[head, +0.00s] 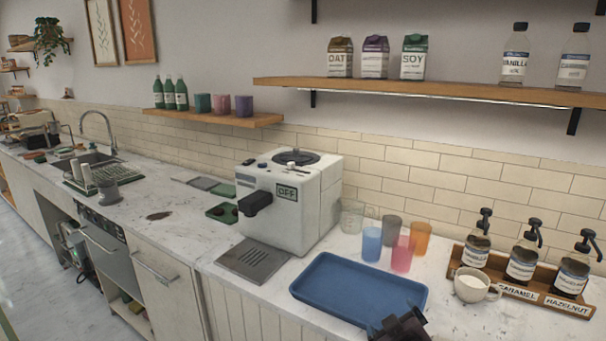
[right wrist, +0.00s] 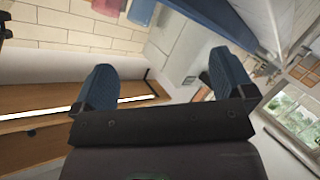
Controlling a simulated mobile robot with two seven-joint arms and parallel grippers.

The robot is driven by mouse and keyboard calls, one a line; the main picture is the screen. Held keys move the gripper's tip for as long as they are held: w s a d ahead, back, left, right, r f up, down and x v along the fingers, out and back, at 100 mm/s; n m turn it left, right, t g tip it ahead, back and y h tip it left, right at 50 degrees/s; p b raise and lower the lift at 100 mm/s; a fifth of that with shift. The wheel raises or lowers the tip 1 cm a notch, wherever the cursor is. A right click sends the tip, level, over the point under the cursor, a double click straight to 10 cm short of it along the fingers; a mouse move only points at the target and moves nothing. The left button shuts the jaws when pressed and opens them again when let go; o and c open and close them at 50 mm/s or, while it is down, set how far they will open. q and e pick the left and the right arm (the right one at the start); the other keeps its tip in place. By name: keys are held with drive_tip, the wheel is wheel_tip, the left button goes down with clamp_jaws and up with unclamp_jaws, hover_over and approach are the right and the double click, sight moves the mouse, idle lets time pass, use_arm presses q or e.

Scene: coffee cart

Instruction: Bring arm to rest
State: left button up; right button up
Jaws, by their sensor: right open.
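My right gripper (head: 400,326) shows as a dark shape at the bottom edge of the head view, in front of the blue tray's near right corner. In the right wrist view its two blue-padded fingers (right wrist: 162,74) stand wide apart with nothing between them. My left gripper is in neither view. The blue tray (head: 318,292) lies empty on the counter; a blue surface at the top of the tilted wrist view looks like its edge (right wrist: 215,22).
A white coffee machine (head: 285,200) stands left of the tray. Blue, pink, orange and grey cups (head: 402,254) stand behind it. A white mug (head: 470,288) and a wooden rack of pump bottles (head: 545,300) are at the right. A wooden shelf (head: 420,88) overhangs the counter.

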drive_tip(key=s+d+f+m+g, duration=0.1)
drive_tip(key=s+d+f+m, duration=0.1)
drive_tip(key=s+f, duration=0.3)
drive_tip(key=s+d+f+m, duration=0.2)
drive_tip(key=s+f, duration=0.3)
drive_tip(key=s, duration=0.8)
drive_tip(key=s+d+f+m+g, duration=0.1)
drive_tip(key=s+d+f, duration=0.3)
drive_tip(key=s, duration=0.5)
drive_tip(key=shift+s+f+m+g, duration=0.3)
drive_tip(key=shift+s+f+m, duration=0.05)
drive_tip(key=shift+f+m, duration=0.1)
